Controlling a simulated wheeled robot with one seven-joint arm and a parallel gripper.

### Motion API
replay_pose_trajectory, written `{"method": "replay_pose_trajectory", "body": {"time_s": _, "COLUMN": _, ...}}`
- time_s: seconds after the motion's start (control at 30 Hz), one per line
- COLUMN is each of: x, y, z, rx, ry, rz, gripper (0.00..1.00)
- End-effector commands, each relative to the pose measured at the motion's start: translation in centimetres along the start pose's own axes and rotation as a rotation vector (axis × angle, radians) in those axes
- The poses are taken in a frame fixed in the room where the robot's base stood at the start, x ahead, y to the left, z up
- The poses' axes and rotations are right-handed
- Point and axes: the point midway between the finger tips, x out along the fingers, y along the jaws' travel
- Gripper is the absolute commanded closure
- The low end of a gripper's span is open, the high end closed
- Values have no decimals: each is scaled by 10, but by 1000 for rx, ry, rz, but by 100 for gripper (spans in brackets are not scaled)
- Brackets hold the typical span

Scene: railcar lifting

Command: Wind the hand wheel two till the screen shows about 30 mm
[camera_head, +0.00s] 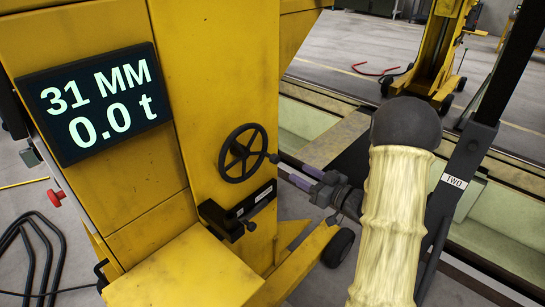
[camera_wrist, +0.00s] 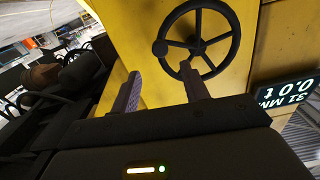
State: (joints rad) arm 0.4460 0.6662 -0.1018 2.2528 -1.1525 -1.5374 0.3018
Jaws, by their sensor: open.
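The screen (camera_head: 97,103) on the yellow column reads 31 MM and 0.0 t; it also shows rotated at the right of the wrist view (camera_wrist: 287,93). The black spoked hand wheel (camera_head: 243,153) is on the yellow face right of the screen. In the wrist view the wheel (camera_wrist: 200,38) is at the top, with its round knob (camera_wrist: 160,47) on the left of the rim. My gripper (camera_head: 279,166) is open at the wheel's right side. In the wrist view its fingers (camera_wrist: 160,78) point at the wheel, the knob appearing between their lines. I cannot tell if they touch it.
A black bracket (camera_head: 237,210) juts out below the wheel. A dark bar labelled TWO (camera_head: 453,181) stands at the right. A red knob (camera_head: 55,198) and black cables (camera_head: 32,255) are at lower left. Another yellow column (camera_head: 440,50) stands behind, across floor tracks.

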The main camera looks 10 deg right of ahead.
Motion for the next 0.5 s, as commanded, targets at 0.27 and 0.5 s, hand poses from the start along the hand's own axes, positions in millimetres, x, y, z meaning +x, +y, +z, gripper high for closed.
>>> {"method": "replay_pose_trajectory", "body": {"time_s": 0.27, "x": 51, "y": -1, "z": -1, "rx": 0, "ry": 0, "rz": -3, "gripper": 55}}
{"method": "replay_pose_trajectory", "body": {"time_s": 0.5, "x": 93, "y": -1, "z": -1, "rx": 0, "ry": 0, "rz": -2, "gripper": 55}}
